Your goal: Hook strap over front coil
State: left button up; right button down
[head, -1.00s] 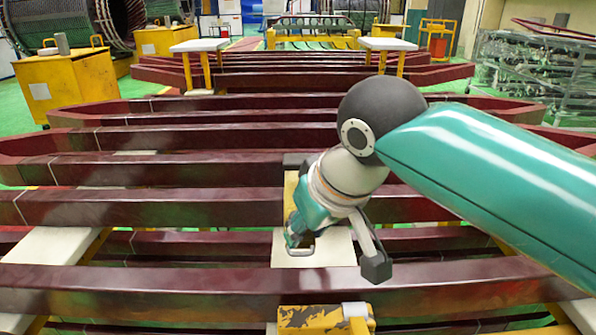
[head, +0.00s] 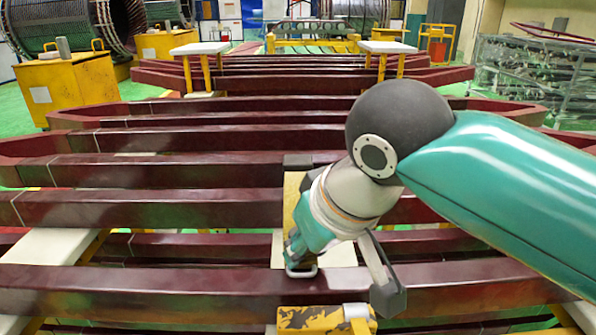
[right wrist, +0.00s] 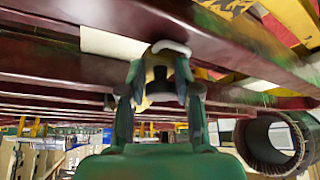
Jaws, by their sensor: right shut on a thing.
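The strap (head: 291,192) is a tan-yellow band running from a dark end piece (head: 298,160) at a coil bar farther back toward me. Its near end carries a pale loop-shaped hook (head: 301,272). The front coil (head: 150,291) is the nearest long dark red bar. My right gripper (head: 297,256) is shut on the strap near its hook end, and the hook overlaps the back upper edge of the front coil; I cannot tell if they touch. In the right wrist view, the fingers (right wrist: 160,88) flank the strap, with the pale hook (right wrist: 172,47) beyond them. My left gripper is out of view.
Several parallel dark red coil bars stretch behind the front coil. A worn yellow stand (head: 310,319) with a pale block is just in front of it. White support boards (head: 45,246) lie under the bars at left. Yellow cabinets (head: 70,83) stand at the back left.

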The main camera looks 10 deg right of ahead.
jog(key=shift+s+a+f+b, duration=0.15)
jog(key=shift+s+a, duration=0.15)
jog(key=shift+s, duration=0.55)
jog(key=shift+s+a+f+b, duration=0.1)
jog(key=shift+s+a, duration=0.2)
jog(key=shift+s, duration=0.5)
jog(key=shift+s+a+f+b, duration=0.15)
jog(key=shift+s+a, duration=0.15)
jog(key=shift+s, duration=0.55)
jog(key=c, duration=1.1)
grip_release()
jog(key=shift+r, duration=0.1)
jog(key=shift+o, duration=1.3)
jog(key=shift+a, duration=0.2)
jog(key=o, duration=0.5)
jog(key=shift+w+d, duration=0.1)
jog(key=shift+w, duration=0.15)
jog(key=o, duration=0.3)
jog(key=shift+s, duration=0.1)
jog(key=shift+o, duration=0.2)
jog(key=shift+r, duration=0.1)
jog(key=shift+d, duration=0.15)
notch_tip(320, 180, up, 7)
jog(key=p, duration=0.6)
jog(key=shift+p, duration=0.4)
